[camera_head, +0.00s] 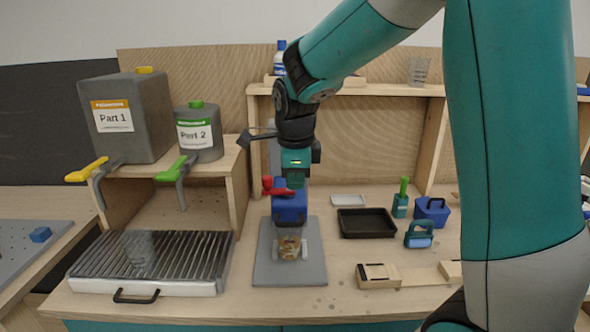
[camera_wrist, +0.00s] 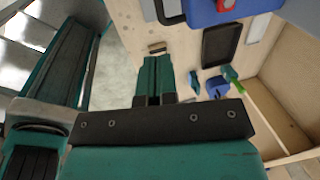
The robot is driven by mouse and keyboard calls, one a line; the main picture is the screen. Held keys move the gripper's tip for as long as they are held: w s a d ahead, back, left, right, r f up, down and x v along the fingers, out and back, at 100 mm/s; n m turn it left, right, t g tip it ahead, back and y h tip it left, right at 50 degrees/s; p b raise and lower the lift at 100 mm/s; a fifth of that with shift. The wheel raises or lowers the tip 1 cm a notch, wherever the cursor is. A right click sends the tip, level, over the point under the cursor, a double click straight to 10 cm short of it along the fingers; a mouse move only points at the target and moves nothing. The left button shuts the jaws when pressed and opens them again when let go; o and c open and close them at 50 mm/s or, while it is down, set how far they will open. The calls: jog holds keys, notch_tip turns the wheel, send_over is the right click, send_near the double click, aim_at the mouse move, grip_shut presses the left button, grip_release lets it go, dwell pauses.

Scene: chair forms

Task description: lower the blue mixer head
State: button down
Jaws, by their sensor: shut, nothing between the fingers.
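The blue mixer head (camera_head: 289,208) sits above a grey base plate (camera_head: 264,274), with a red lever (camera_head: 278,189) at its upper left. A clear cup with brown contents (camera_head: 290,247) stands below the head. I cannot tell the head's exact tilt. My gripper (camera_head: 304,184) appears just above and behind the head's top in the head view, pointing down; contact is unclear. In the wrist view my fingers (camera_wrist: 156,66) are together and empty, and the blue mixer head (camera_wrist: 205,12) shows at the top edge with its red lever (camera_wrist: 225,5).
A grill rack (camera_head: 150,262) with a clear cup stands left, below grey dispensers (camera_head: 127,118). A shelf (camera_head: 375,90) stands behind.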

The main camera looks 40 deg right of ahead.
jog(key=shift+v, duration=1.45)
